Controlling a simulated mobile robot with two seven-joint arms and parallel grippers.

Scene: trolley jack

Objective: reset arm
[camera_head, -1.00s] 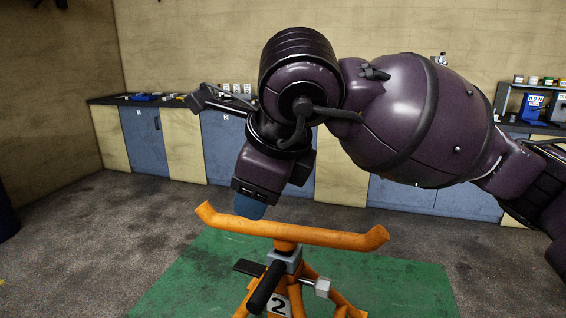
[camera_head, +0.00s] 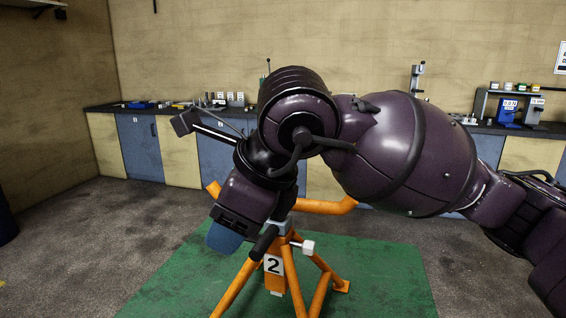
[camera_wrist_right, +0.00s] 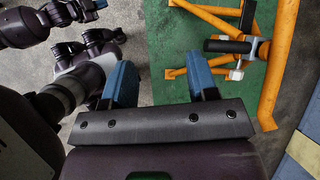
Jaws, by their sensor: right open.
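My right arm crosses the head view from the right, and its gripper (camera_head: 224,238) hangs down in front of an orange stand (camera_head: 322,208), with blue fingertips. In the right wrist view the two blue fingers (camera_wrist_right: 161,84) are apart with nothing between them. The orange stand also shows in the right wrist view (camera_wrist_right: 278,80), beyond the fingers and to their right, apart from them. The stand has a curved top bar, spread legs, a black handle (camera_head: 265,243) and a plate marked 2 (camera_head: 273,265). My arm hides part of the top bar.
The stand is on a green mat (camera_head: 385,275) on a grey floor. A workbench with blue cabinet doors (camera_head: 140,148) runs along the back wall, with tools and small devices on top.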

